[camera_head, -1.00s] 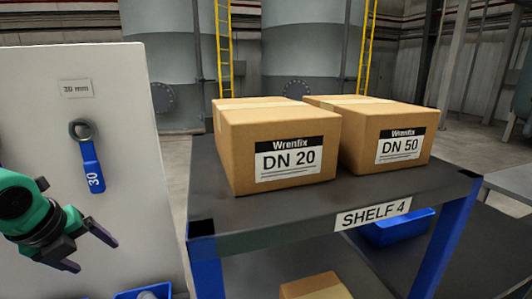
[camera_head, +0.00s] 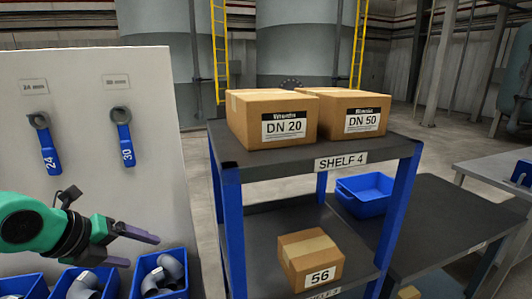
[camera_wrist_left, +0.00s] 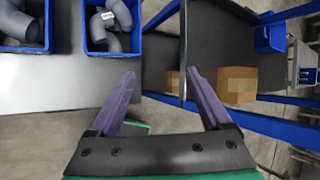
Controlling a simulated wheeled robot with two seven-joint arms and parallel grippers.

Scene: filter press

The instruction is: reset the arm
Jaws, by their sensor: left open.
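My left gripper (camera_head: 140,248) is open and empty, in front of the white tool panel (camera_head: 160,90) and above the blue bins at lower left in the head view. My green left wrist comes in from the left edge. My right gripper is not in view.
Blue-handled wrenches 24 (camera_head: 45,145) and 30 (camera_head: 123,138) hang on the panel. A blue bin (camera_head: 180,292) holds grey elbows. Shelf 4 (camera_head: 232,160) bears boxes DN 20 (camera_head: 265,120) and DN 50 (camera_head: 350,115); box 56 (camera_head: 310,255) sits below.

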